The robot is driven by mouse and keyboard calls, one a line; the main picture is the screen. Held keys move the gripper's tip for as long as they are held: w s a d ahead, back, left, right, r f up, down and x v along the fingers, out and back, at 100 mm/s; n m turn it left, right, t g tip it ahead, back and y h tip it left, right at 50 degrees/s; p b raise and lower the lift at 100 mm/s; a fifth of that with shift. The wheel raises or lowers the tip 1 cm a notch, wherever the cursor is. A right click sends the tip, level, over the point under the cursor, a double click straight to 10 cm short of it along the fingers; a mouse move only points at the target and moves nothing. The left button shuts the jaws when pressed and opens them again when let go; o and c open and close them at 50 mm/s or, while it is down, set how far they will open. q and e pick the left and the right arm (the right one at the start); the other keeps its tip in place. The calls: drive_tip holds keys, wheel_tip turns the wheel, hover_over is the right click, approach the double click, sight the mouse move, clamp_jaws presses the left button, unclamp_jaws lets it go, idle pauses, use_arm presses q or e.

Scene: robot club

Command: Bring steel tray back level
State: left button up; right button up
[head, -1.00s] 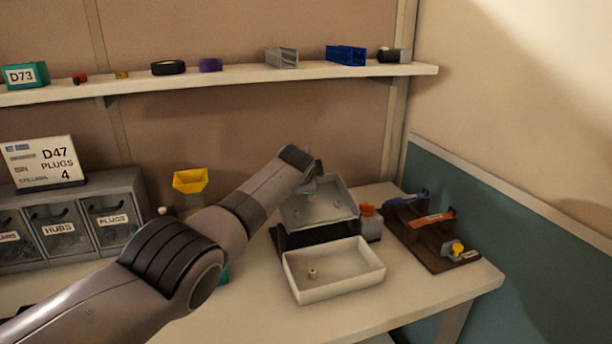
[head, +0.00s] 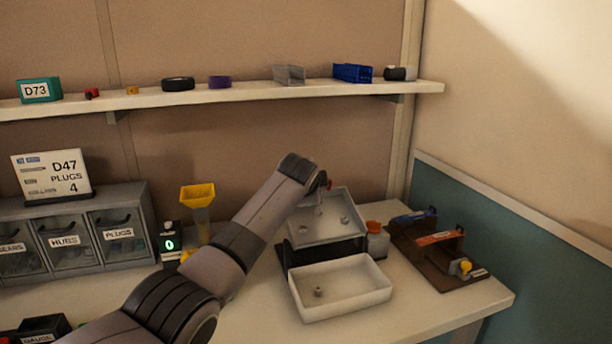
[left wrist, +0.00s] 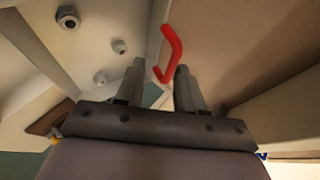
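The steel tray (head: 322,231) is a shallow grey tray on a dark stand at the back of the table, with a few small fittings in it. In the head view, my left arm's wrist hides the fingers. My right gripper is not in view.
A pale open tray (head: 352,309) with one small fitting stands in front of the stand. A red-capped container (head: 377,240) and a brown tool rack (head: 425,252) are to the right. A yellow funnel (head: 198,196) and a drawer cabinet (head: 75,240) are left. A shelf (head: 240,95) runs above.

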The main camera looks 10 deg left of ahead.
use_arm(q)
drive_tip(key=shift+s+a+r+p, duration=0.1)
drive_tip(key=shift+s+r, duration=0.4)
drive_tip(key=shift+r, duration=0.3)
drive_tip(key=shift+s+a+r+p, duration=0.15)
drive_tip(key=shift+s+r, duration=0.3)
drive_tip(key=shift+r, duration=0.35)
drive_tip(key=shift+s+a+r+p, duration=0.1)
drive_tip(key=shift+s+r, duration=0.4)
drive_tip(key=shift+r, duration=0.3)
drive_tip(key=shift+c, duration=0.4)
